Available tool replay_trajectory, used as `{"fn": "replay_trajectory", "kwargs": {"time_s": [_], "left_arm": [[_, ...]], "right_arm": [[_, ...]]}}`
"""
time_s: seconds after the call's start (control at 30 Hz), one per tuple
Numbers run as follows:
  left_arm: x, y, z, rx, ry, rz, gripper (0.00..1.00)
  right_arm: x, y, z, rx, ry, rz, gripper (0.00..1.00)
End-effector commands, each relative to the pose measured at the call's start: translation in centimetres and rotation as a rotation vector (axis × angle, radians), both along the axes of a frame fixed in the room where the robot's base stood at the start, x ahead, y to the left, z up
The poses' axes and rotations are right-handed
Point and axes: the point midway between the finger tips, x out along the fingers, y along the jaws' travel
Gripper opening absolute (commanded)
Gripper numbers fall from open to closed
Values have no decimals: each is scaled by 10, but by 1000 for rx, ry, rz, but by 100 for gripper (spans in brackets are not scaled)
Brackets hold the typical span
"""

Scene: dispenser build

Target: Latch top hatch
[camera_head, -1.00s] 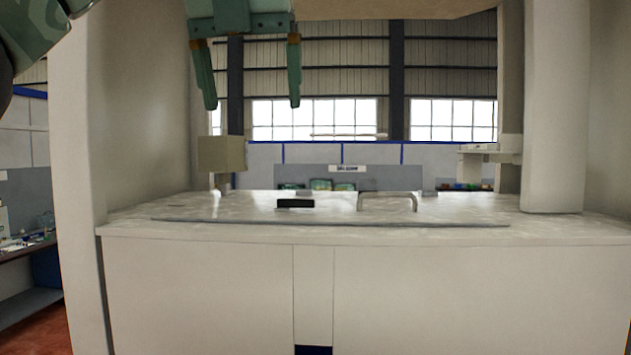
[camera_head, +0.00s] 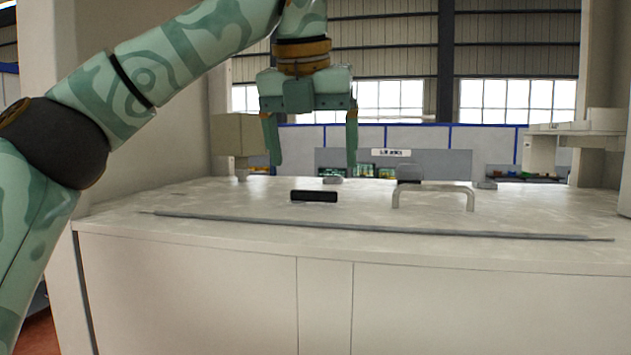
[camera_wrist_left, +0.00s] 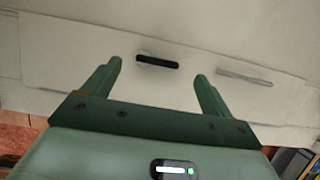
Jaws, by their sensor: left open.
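The top hatch (camera_head: 370,213) is a flat pale panel lying closed in the machine's top surface, with a grey strip along its front edge. A small black latch bar (camera_head: 314,196) lies on it, left of a pale loop handle (camera_head: 433,189). My left gripper (camera_head: 316,160) is open and empty, pointing down above the black latch. In the left wrist view the latch (camera_wrist_left: 157,62) shows beyond and between my two open fingers (camera_wrist_left: 160,82), and the handle (camera_wrist_left: 244,77) is to the right. My right gripper is not in view.
A beige block (camera_head: 234,135) stands on a post at the back left. A pale bracket (camera_head: 575,140) juts in at the right, and upright columns bound the top surface on both sides.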

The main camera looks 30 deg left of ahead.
Motion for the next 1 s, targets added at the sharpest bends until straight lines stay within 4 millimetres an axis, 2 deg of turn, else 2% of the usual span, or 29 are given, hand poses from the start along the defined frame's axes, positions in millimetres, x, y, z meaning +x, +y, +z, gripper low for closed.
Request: {"fn": "replay_trajectory", "kwargs": {"time_s": [0.1,0.2,0.33,0.5,0.63,0.67,0.8,0.83,1.0], "left_arm": [[9,3,-24,-1,3,-2,85],[14,4,-36,-1,2,-2,85],[18,5,-46,0,-1,-1,85],[19,5,-49,0,-2,0,85],[19,5,-49,0,-2,0,85],[19,5,-49,1,-2,0,83],[19,5,-49,0,-2,0,44],[19,5,-49,-1,-1,0,41],[19,5,-49,0,-1,-4,41]], "right_arm": [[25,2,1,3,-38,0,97],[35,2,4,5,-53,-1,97],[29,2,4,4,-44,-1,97],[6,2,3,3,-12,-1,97],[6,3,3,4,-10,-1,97],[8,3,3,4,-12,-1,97],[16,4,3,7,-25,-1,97],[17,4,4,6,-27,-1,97],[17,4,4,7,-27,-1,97]]}}
